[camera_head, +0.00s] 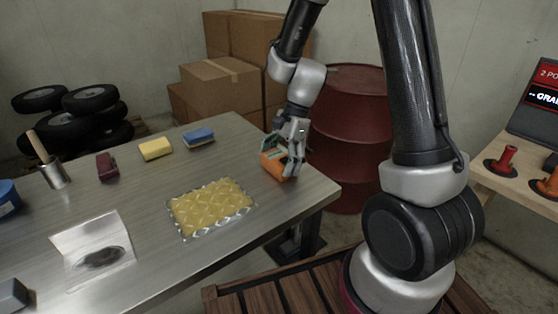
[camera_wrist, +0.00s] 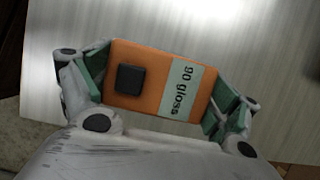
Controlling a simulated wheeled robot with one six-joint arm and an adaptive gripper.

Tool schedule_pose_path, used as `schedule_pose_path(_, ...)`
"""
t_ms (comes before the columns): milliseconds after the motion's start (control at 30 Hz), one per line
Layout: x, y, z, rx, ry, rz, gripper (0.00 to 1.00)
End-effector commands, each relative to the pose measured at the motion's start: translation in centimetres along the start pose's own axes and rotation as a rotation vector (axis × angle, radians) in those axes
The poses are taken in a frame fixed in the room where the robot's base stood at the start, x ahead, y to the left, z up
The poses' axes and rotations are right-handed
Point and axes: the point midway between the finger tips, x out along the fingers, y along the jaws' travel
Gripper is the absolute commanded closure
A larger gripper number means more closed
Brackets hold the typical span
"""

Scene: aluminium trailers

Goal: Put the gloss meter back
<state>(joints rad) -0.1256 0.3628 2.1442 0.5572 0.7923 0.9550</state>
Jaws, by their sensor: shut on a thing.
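The gloss meter (camera_wrist: 150,83) is an orange block with a black square and a pale label reading "90 gloss". In the head view the orange block (camera_head: 272,164) is at the right end of the metal table, near its edge. My gripper (camera_wrist: 165,88) is shut on it, with a green-padded finger against each short end. In the head view my gripper (camera_head: 288,155) reaches down over the block. I cannot tell whether the block touches the table top. Its underside is hidden.
The metal table (camera_head: 150,200) holds a yellow textured sheet (camera_head: 212,208), blue (camera_head: 199,137), yellow (camera_head: 155,149) and dark red (camera_head: 107,166) blocks, a metal cup (camera_head: 53,172) and a stained white sheet (camera_head: 92,250). A red drum (camera_head: 350,130) and cardboard boxes (camera_head: 220,85) stand behind. A wooden bench (camera_head: 500,180) is at right.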

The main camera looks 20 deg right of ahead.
Motion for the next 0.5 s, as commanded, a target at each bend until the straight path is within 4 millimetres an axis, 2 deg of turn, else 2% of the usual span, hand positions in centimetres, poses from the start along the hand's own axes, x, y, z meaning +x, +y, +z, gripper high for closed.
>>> schedule_pose_path(33, 0.05, 0.01, -0.03, 0.000, 0.000, 0.000, 0.06)
schedule_pose_path(67, 0.04, 0.01, -0.02, 0.000, 0.000, 0.000, 0.00)
schedule_pose_path(500, -0.37, -0.02, 0.14, -0.001, 0.000, -0.001, 0.00)
